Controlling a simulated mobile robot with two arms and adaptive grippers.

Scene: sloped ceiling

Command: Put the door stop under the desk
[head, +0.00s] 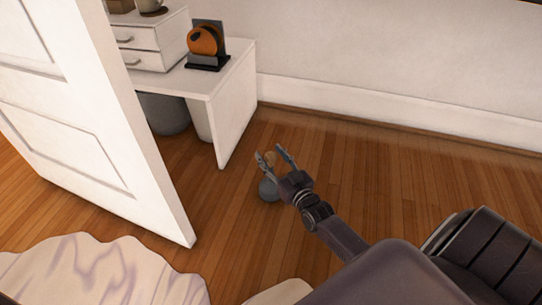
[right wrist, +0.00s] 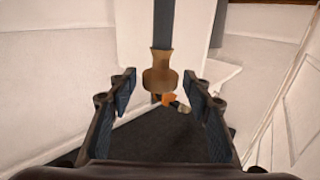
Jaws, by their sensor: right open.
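The door stop (head: 268,190) stands on the wood floor right of the desk in the head view, with a rounded blue-grey body and a tan upper part. My right gripper (head: 270,152) is open there, its fingers either side of the tan part. In the right wrist view, a tan, waisted piece (right wrist: 162,77) shows between the spread fingers; I cannot tell whether either finger touches it. The white desk (head: 238,100) stands against the wall at upper left. My left gripper is out of view.
A white panelled door (head: 140,150) stands in front of the desk's left side. A grey rounded bin (head: 166,114) is under the desk. An orange round object (head: 203,41) and white drawers (head: 150,38) are on top. Open floor lies to the right.

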